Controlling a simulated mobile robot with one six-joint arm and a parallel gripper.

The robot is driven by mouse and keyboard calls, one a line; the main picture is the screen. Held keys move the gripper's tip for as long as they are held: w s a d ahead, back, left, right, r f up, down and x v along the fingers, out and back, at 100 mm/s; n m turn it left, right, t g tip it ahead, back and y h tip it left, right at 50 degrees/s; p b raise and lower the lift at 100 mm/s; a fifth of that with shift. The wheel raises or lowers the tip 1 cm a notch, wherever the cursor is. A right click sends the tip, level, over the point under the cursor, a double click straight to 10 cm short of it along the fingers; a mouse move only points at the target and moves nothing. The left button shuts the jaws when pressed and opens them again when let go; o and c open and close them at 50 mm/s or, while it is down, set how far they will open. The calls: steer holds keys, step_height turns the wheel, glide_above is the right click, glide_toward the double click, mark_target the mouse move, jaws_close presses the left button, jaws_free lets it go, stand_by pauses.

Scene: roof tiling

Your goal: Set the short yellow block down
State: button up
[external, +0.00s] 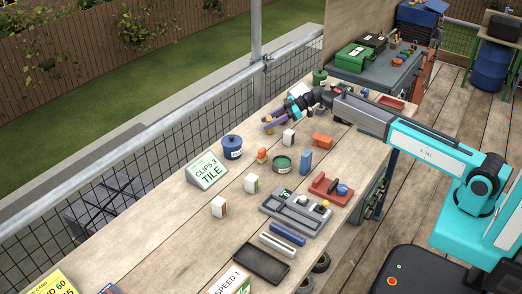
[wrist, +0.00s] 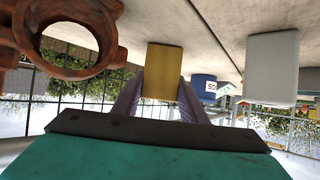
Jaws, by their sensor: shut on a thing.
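My gripper (external: 270,121) is at the far part of the workbench, its purple fingers pointing left in the external view. It is shut on the short yellow block (wrist: 164,72), which sits between the two fingers in the wrist view. In the external view the block is small and partly hidden by the fingers. The wrist view is upside down, with the bench top along its upper part. The block is close to the bench surface; I cannot tell whether it touches.
A white block (external: 289,138) stands close to my gripper and shows in the wrist view (wrist: 272,66). An orange piece (external: 322,139), a blue pot (external: 232,148), a green tin (external: 282,164) and a clips sign (external: 208,172) are nearby. A rusty ring-shaped part (wrist: 72,30) is close beside the gripper.

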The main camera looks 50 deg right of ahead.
steer(key=shift+f, duration=0.2)
steer(key=o, duration=0.7)
steer(key=shift+r, duration=0.1)
steer(key=shift+o, duration=0.2)
steer(key=shift+r, duration=0.1)
steer(key=shift+s+d, duration=0.1)
steer(key=b+v, duration=0.1)
steer(key=v, duration=1)
steer(key=shift+s+d+r+b, duration=0.2)
steer(key=shift+s+d+b, duration=0.05)
steer(key=shift+b, duration=0.15)
steer(key=shift+a, duration=0.1)
